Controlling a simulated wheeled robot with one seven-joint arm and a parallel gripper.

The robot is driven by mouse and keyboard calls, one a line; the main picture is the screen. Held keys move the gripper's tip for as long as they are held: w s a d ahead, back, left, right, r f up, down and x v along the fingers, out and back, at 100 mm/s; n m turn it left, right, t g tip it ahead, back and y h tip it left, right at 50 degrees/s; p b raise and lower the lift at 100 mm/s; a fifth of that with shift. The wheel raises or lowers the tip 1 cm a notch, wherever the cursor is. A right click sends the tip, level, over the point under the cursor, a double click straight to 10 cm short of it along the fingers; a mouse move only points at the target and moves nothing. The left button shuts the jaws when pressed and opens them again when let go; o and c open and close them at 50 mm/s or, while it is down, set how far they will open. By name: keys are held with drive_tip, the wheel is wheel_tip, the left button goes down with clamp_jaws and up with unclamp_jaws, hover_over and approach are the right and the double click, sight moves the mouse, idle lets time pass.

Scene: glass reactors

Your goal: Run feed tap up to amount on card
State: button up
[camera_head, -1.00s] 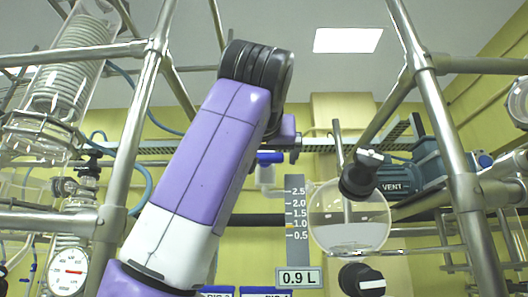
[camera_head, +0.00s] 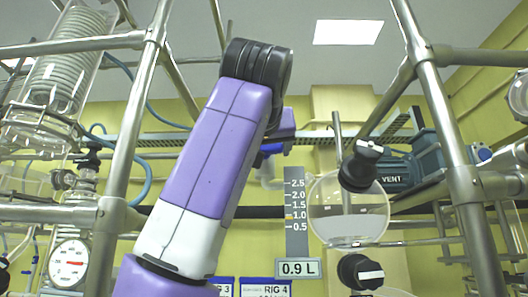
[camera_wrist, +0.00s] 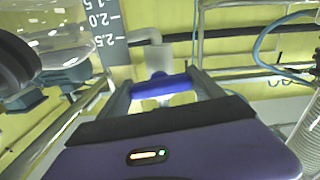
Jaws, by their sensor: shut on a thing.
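The blue feed tap handle (camera_head: 272,149) sits on a pale pipe behind my purple arm. In the wrist view my gripper (camera_wrist: 162,82) is shut on this blue handle (camera_wrist: 158,88), which lies crosswise between the two fingers. The card (camera_head: 298,268) reads 0.9 L. Above it a grey scale (camera_head: 297,240) runs from 0.5 to 2.5, with an orange mark just below 1.0. The round glass vessel (camera_head: 330,200) right of the scale holds pale liquid, its surface near the 1.0 line. No stream of liquid can be made out.
Black knobs stand above (camera_head: 360,168) and below (camera_head: 361,272) the vessel. A blue-grey unit marked VENT (camera_head: 395,176) is at right. Steel frame tubes (camera_head: 125,170) flank my arm. A dial gauge (camera_head: 70,262) and a glass coil column (camera_head: 65,65) are at left.

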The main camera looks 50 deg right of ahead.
drive_tip(key=n, duration=0.3)
drive_tip(key=shift+b, duration=0.4)
drive_tip(key=o, duration=1.4)
drive_tip(key=shift+c, duration=0.2)
drive_tip(key=shift+a, duration=0.1)
drive_tip(key=b+v, duration=0.3)
drive_tip(key=v, duration=0.4)
drive_tip(key=shift+s+a, duration=0.25)
